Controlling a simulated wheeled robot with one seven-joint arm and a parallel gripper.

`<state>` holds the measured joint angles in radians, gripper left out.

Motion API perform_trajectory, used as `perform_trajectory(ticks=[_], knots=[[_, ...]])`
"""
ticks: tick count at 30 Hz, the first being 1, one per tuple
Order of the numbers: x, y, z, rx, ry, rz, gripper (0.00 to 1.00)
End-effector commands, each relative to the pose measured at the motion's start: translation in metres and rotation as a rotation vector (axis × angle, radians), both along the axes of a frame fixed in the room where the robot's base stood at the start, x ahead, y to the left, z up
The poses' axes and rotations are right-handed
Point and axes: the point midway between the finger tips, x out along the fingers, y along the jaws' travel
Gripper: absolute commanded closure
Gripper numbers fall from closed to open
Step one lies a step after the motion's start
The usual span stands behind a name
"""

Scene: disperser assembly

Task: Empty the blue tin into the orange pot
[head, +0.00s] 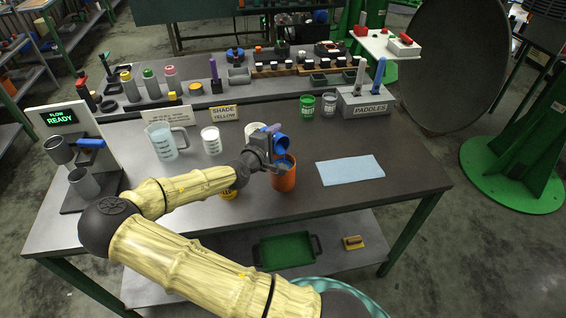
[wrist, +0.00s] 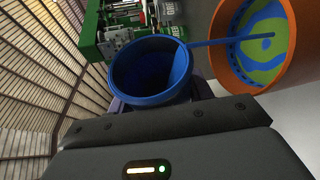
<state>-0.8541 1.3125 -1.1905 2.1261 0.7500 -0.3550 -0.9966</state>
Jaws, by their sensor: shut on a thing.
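My gripper (head: 262,147) is shut on the blue tin (head: 281,142) and holds it tilted above the orange pot (head: 285,180). In the wrist view the blue tin (wrist: 150,97) has its open mouth facing the camera, with a dark inside. A thin blue stream (wrist: 215,41) runs from its rim into the orange pot (wrist: 284,68). Blue and yellow-green liquid shows inside the pot in swirls. The pot stands upright on the bench, and tin and pot look apart.
A light blue cloth (head: 350,170) lies right of the pot. A clear jug (head: 166,141) and a white container (head: 211,140) stand to the left. Green tins (head: 307,106) and the paddle holder (head: 366,103) stand behind. The bench front right is clear.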

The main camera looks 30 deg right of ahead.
Motion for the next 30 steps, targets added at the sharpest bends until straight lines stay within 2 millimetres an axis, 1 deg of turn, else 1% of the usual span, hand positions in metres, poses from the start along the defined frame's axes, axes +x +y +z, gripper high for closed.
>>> perform_trajectory(ticks=[30], knots=[[-0.0005, 0.0002, 0.0007, 0.014, -0.060, 0.000, 0.80]])
